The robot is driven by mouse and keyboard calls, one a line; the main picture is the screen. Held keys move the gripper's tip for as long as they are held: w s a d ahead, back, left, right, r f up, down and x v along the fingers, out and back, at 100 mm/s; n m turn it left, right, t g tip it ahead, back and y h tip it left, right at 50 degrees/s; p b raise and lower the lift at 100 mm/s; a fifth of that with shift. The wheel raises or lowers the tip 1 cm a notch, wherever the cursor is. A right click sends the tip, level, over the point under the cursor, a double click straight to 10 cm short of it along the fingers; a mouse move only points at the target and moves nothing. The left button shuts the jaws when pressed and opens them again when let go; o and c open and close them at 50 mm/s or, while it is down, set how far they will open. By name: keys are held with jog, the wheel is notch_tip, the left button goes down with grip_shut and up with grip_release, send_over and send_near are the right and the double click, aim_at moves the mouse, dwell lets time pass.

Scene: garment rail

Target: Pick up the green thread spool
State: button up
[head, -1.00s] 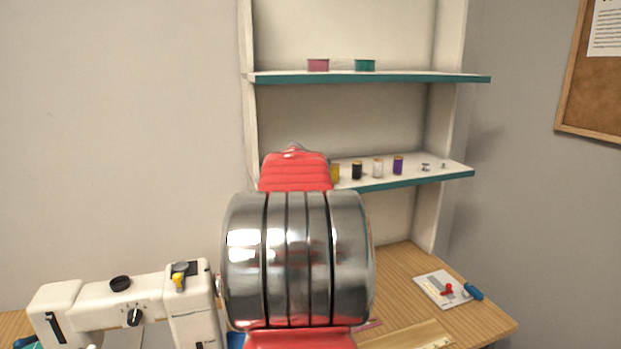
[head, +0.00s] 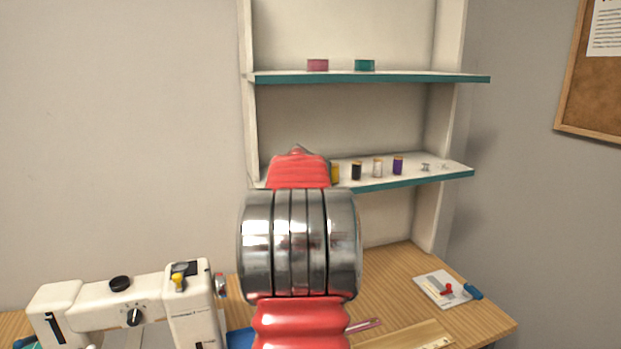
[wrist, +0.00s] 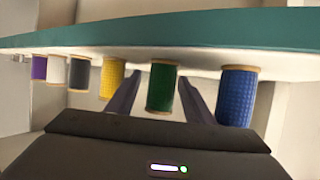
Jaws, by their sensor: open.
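The green thread spool (wrist: 162,88) is in the middle of the wrist view, which shows the shelf upside down. My gripper (wrist: 160,80) is open, with one finger on each side of the green spool. I cannot tell whether either finger touches it. The spool stands on the shelf board, between the yellow spool (wrist: 112,80) and the blue spool (wrist: 237,97). In the head view my red and silver arm hides the green spool and the gripper.
Black (head: 356,170), white (head: 377,168) and purple (head: 398,165) spools stand farther right on the middle shelf (head: 420,178). The upper shelf (head: 400,78) holds a pink and a teal round item. A sewing machine (head: 130,305) stands on the wooden table (head: 395,285) below.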

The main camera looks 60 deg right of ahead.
jog(key=shift+c, duration=0.5)
jog(key=c, duration=1)
jog(key=shift+r, duration=0.15)
jog(key=shift+r, duration=4.85)
